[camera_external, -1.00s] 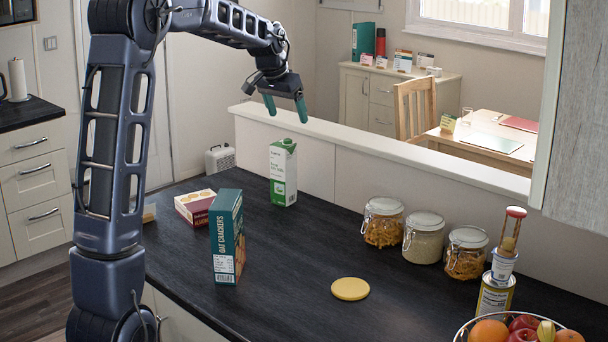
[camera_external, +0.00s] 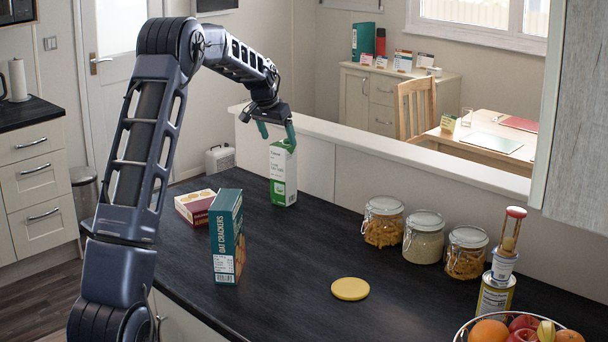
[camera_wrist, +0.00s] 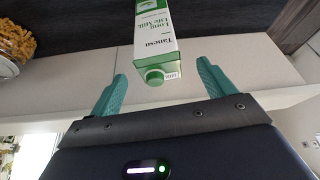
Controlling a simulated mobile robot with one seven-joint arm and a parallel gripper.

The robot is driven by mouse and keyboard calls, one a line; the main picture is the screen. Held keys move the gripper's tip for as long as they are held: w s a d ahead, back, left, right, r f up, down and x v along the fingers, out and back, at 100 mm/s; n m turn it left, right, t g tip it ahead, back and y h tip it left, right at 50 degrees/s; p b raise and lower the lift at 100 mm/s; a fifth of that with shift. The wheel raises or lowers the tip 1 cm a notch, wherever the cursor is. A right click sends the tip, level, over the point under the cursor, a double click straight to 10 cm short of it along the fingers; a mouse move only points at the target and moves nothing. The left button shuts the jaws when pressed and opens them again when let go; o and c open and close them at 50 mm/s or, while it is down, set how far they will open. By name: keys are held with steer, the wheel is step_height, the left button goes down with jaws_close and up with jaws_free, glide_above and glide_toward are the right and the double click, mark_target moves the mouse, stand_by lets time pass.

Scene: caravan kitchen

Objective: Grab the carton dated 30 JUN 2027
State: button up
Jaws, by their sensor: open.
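A green and white milk carton (camera_external: 283,174) stands upright on the dark counter near the low wall. In the wrist view the carton (camera_wrist: 156,42) reads "Long Life Milk", with a green cap and a small white label by the cap; the date is too small to read. My gripper (camera_external: 277,131) is open just above the carton's top. In the wrist view my gripper (camera_wrist: 160,82) has its teal fingers spread on either side of the cap end, with nothing held between them.
A teal oat crackers box (camera_external: 226,237) and a low dark red box (camera_external: 195,207) stand left of the carton. Three glass jars (camera_external: 424,236) line the wall to the right. A yellow disc (camera_external: 350,289) lies on the counter. A fruit bowl (camera_external: 462,335) is at front right.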

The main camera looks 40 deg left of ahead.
mark_target(283, 154)
steer(key=shift+x, duration=3.8)
steer(key=shift+s+d, duration=0.1)
jaws_close()
